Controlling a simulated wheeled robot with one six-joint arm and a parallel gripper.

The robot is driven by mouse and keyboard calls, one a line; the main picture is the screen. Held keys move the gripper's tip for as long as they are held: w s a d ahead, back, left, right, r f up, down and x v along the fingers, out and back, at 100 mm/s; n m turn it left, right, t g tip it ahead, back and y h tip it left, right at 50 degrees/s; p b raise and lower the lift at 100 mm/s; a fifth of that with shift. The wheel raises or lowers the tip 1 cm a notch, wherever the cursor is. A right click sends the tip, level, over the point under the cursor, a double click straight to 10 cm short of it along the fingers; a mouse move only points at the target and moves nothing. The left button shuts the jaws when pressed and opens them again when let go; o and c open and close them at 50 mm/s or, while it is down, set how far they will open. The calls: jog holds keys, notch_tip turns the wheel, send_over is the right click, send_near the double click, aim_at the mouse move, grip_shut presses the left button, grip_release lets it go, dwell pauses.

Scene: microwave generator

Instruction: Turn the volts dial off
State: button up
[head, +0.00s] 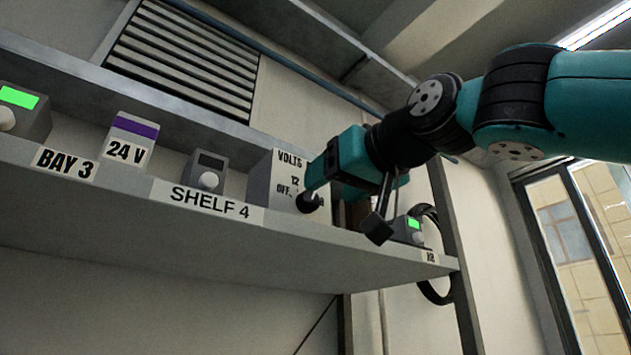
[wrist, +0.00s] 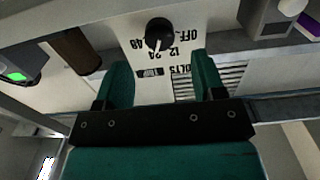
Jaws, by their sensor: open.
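The volts box (head: 262,180) is a light grey box on the shelf, its front marked VOLTS, OFF, 12 and more. Its black round dial (wrist: 158,33) shows in the wrist view, where the labels OFF, 12, 24 and 48 appear upside down around it. A faint pale mark on the dial seems to face the 24 side, but I cannot tell exactly. My gripper (head: 345,212) is in front of the box, partly covering its face in the head view. In the wrist view my gripper (wrist: 160,65) is open and empty, its two teal fingers apart, with the dial beyond the fingertips.
A small grey box with a white knob (head: 208,172) and a 24 V box (head: 128,141) stand left of the volts box. A green-screened device (head: 409,230) and a dark cable loop are at the right. The shelf edge (head: 330,229) runs below; a brown cylinder (wrist: 75,52) is nearby.

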aim_at(312, 197)
jog(key=p+x, duration=0.1)
jog(key=x, duration=0.4)
jog(key=shift+w+a+p, duration=0.1)
jog(key=shift+p, duration=0.3)
jog(key=c, duration=0.9)
